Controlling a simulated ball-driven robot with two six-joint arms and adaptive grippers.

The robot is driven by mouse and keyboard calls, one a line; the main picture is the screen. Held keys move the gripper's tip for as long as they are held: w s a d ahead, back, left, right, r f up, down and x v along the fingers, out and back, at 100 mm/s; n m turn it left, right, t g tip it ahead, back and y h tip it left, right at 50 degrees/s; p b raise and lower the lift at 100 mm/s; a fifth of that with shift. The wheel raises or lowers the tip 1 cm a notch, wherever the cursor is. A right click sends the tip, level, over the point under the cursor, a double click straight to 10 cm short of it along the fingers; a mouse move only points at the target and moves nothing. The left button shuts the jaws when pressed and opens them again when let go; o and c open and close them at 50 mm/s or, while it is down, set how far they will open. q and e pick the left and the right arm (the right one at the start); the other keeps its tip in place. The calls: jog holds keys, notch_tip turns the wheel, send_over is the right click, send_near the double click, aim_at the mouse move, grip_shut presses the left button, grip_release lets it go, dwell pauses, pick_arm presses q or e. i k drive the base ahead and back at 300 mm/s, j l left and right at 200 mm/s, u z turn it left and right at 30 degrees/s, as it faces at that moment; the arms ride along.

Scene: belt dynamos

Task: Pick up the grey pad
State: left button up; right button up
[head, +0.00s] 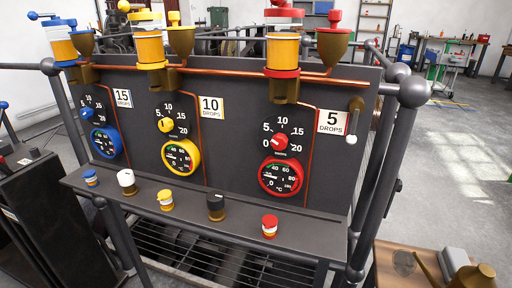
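A light grey flat block (455,261), which looks like the grey pad, lies on a wooden table (388,278) at the bottom right. A brass oil can (472,277) stands close in front of it and partly covers it. A darker grey-brown flat patch (404,263) also lies on this table, to the left of the block; I cannot tell what it is. Neither of my grippers is in view.
A dark panel (230,125) with dials and oil cups fills the middle. Its shelf (290,226) holds several small coloured caps. Grey pipe rails (384,170) run between panel and table. Open floor (455,150) lies behind the table.

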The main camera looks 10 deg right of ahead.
aim_at(451, 259)
jog(key=z, duration=1.9)
jog(key=i+l, duration=0.1)
jog(key=l, duration=0.25)
jog(key=i+l+z, duration=0.1)
jog(key=l, duration=0.25)
jog(key=i+l, duration=0.1)
jog(key=l, duration=0.25)
jog(key=i+l, duration=0.1)
jog(key=l, duration=0.25)
jog(key=i+l+z, duration=0.1)
jog(key=l, duration=0.25)
